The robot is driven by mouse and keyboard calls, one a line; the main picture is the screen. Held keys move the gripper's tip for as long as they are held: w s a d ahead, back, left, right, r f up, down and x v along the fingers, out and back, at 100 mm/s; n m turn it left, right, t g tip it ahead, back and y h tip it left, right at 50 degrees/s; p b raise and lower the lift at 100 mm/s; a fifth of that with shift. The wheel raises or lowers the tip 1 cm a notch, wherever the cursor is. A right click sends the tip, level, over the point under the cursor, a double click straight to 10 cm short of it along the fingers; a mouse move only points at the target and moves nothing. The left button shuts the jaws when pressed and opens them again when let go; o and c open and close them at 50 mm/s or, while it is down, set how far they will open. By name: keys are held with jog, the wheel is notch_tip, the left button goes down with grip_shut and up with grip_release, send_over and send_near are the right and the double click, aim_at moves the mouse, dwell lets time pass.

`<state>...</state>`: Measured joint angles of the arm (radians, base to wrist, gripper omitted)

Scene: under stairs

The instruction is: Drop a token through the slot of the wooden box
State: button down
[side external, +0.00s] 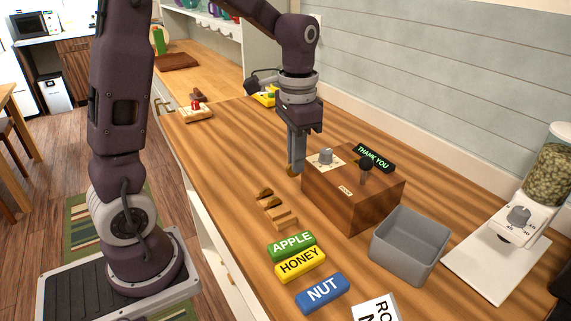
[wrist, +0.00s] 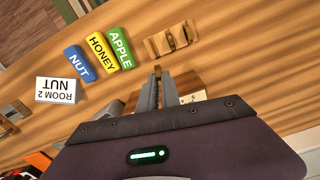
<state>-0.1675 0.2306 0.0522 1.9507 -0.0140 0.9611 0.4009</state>
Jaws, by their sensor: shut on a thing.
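The wooden box (side external: 340,205) stands mid-counter. On top are a grey dial on a pale plate, a dark knob and a sign reading "THANK YOU" (side external: 374,157). I cannot make out its slot for certain. My gripper (side external: 293,170) points down just left of the box, at about its top height. It is shut on a small brownish token, whose edge shows at the fingertips in the wrist view (wrist: 157,69). A wooden token rack (side external: 279,218) lies left of the box. It also shows in the wrist view (wrist: 160,46), holding dark-edged tokens.
Green APPLE (side external: 291,246), yellow HONEY (side external: 300,264) and blue NUT (side external: 321,293) blocks lie in front, near a white "ROOM" card (side external: 374,311). An open grey bin (side external: 408,250) stands right of the box. A dispenser (side external: 520,215) stands farther right. The counter behind my gripper is mostly clear.

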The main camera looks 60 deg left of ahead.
jog(key=w+r+m, duration=0.1)
jog(key=w+m, duration=0.1)
jog(key=w, duration=0.1)
jog(key=w+m, duration=0.3)
jog(key=w+r+m, duration=0.1)
jog(key=w+m, duration=0.1)
jog(key=w, duration=0.1)
jog(key=shift+w+d+r+m, duration=0.3)
jog(key=shift+w+d+m, duration=0.05)
jog(key=shift+w+m, duration=0.05)
jog(key=w+d+f+m, duration=0.2)
jog(key=w+f+m, duration=0.1)
jog(key=w+m, duration=0.3)
jog(key=shift+w+d+m, duration=0.15)
jog(key=shift+w+m, duration=0.2)
jog(key=shift+m, duration=0.85)
jog(key=shift+f, duration=1.1)
jog(key=c, duration=1)
grip_release()
jog(key=shift+r, duration=0.1)
